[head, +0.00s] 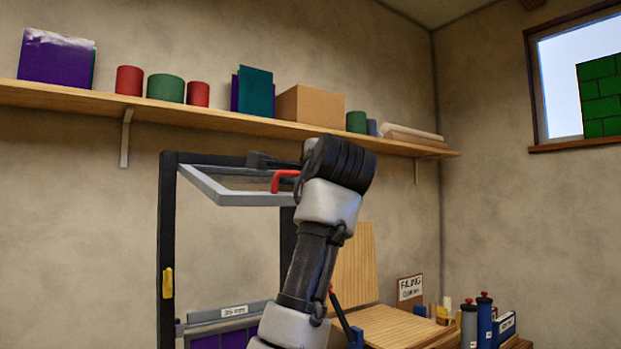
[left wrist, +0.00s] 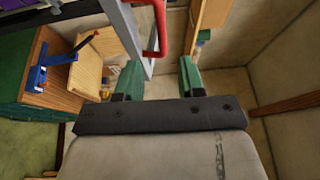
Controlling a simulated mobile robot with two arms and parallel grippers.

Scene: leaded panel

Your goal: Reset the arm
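In the head view a dark upright frame (head: 167,240) holds a grey-edged hinged panel (head: 235,197), which is tilted up to nearly level. A red handle (head: 283,176) is on its near edge, beside my left wrist. My left arm rises from the bottom middle, and its wrist hides the gripper there. In the left wrist view my left gripper (left wrist: 160,68) has its two green fingers apart with nothing between the tips. The red handle (left wrist: 160,30) lies just beyond them, apart from the fingers as far as I can tell. My right gripper is not in view.
A wooden shelf (head: 220,117) with books, cans and a box runs along the back wall above the panel. A wooden bench (head: 385,325) with bottles and a sign (head: 410,288) stands at lower right. A yellow latch (head: 168,283) is on the frame's left post.

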